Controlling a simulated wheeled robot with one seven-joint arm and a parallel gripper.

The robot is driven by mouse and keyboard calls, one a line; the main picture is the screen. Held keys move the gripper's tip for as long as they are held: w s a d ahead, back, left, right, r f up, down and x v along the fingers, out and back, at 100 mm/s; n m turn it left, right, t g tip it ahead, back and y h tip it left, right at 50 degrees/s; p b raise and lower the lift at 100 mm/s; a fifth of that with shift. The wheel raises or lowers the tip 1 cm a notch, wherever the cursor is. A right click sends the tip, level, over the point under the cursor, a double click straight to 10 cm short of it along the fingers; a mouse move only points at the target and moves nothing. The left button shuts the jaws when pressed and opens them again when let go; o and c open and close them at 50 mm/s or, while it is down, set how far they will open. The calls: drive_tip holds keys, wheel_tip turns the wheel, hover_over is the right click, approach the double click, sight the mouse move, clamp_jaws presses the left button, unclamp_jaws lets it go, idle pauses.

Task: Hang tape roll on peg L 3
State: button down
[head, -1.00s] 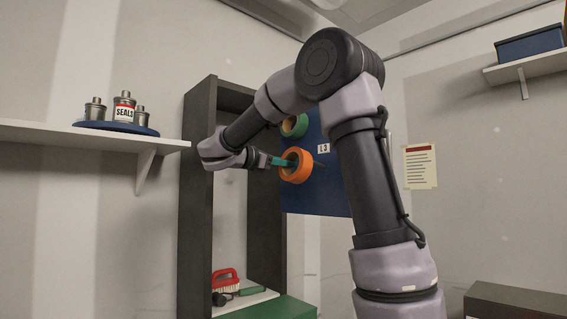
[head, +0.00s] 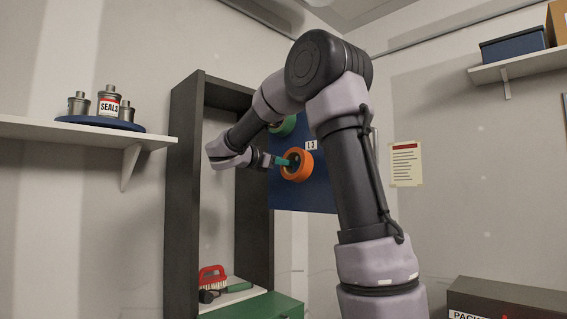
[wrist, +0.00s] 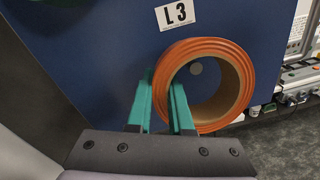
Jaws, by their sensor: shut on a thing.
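The orange tape roll (head: 306,166) is held in front of the blue peg board (head: 305,199). My gripper (head: 284,162) is shut on the roll's left wall, with one teal finger outside the ring and one inside its hole. The roll also shows in the wrist view (wrist: 242,82), its hole facing the board. The L 3 label (wrist: 175,13) is just above the roll. I cannot tell whether the peg has entered the hole.
A green roll (head: 287,123) is on the board, up and left of the orange one, partly behind my arm. A dark open frame (head: 184,200) stands left of the board. A shelf (head: 75,131) with metal canisters is at left; another shelf (head: 515,68) is at upper right.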

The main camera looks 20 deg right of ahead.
drive_tip(key=shift+x, duration=0.85)
drive_tip(key=shift+w+d+f, duration=0.25)
drive_tip(key=shift+d+f, duration=0.25)
drive_tip(key=shift+d, duration=0.05)
drive_tip(key=c, duration=0.7)
unclamp_jaws()
drive_tip(key=shift+c, duration=0.2)
